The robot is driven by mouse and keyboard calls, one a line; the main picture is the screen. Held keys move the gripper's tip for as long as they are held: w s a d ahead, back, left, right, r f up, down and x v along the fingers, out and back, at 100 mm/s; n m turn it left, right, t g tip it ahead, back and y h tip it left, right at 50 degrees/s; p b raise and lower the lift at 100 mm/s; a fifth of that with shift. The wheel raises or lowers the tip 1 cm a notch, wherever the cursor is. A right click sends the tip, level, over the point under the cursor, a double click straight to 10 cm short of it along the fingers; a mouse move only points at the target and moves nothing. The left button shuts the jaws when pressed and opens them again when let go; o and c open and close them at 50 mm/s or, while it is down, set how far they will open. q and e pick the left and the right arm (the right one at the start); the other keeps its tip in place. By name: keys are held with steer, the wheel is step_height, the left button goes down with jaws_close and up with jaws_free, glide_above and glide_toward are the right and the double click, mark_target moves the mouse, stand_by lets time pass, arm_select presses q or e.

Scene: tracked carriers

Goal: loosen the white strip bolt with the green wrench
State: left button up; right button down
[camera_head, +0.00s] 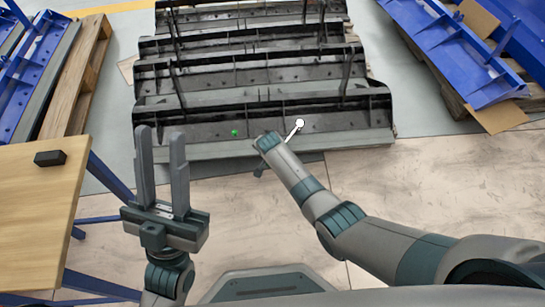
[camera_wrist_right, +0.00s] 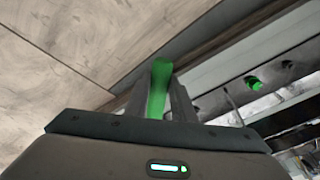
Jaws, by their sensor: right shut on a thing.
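The green wrench (camera_wrist_right: 158,88) shows in the right wrist view as a green handle standing between the fingers of my right gripper (camera_wrist_right: 157,105), which is shut on it. The wrench's far end is not visible. In the head view my right wrist hides most of this gripper and the wrench, at the near carrier's front edge. A small green spot (camera_head: 235,132) is on the near carrier's face, and a green piece (camera_wrist_right: 253,83) shows in the right wrist view. My left gripper (camera_head: 162,160) is open and empty, pointing up.
Several dark carriers (camera_head: 200,121) stand in rows ahead. A white round piece (camera_head: 299,123) on a thin rod shows beside my right wrist; its nature is unclear. A wooden table (camera_head: 35,220) with a black block (camera_head: 50,158) is at left. Blue carriers (camera_head: 450,50) lie at right.

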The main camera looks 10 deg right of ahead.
steer(key=c, duration=2.1)
jaws_free()
jaws_close()
steer(key=shift+s+d+f+n+p, duration=0.1)
steer(key=shift+s+d+n+p, duration=0.4)
steer(key=shift+d+n+p, duration=0.2)
steer(key=shift+s, duration=0.1)
steer(key=shift+s+d+f+n+p, duration=0.2)
steer(key=shift+s+d+n+p, duration=0.25)
steer(key=shift+d+p, duration=0.3)
